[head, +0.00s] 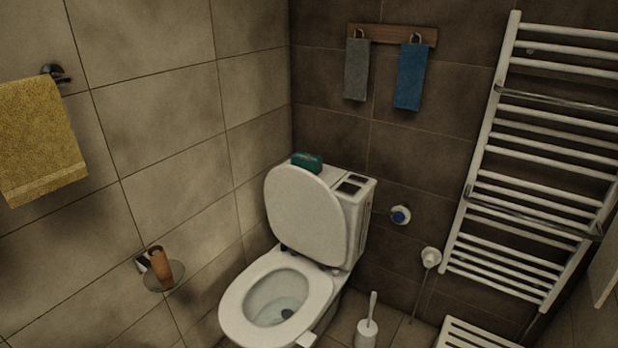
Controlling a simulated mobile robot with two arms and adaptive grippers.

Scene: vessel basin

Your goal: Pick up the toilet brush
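The toilet brush (372,306) stands upright in its white holder (366,335) on the floor, just right of the toilet. Only its thin white handle shows above the holder; the brush head is hidden inside. The holder is partly cut off by the bottom edge of the head view. Neither of my grippers is in view.
The toilet (305,217) has its lid up and stands left of the brush. A white slatted stool or rack (478,336) is to the right, below a white towel radiator (535,165). A narrow strip of tiled floor (405,335) shows between them.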

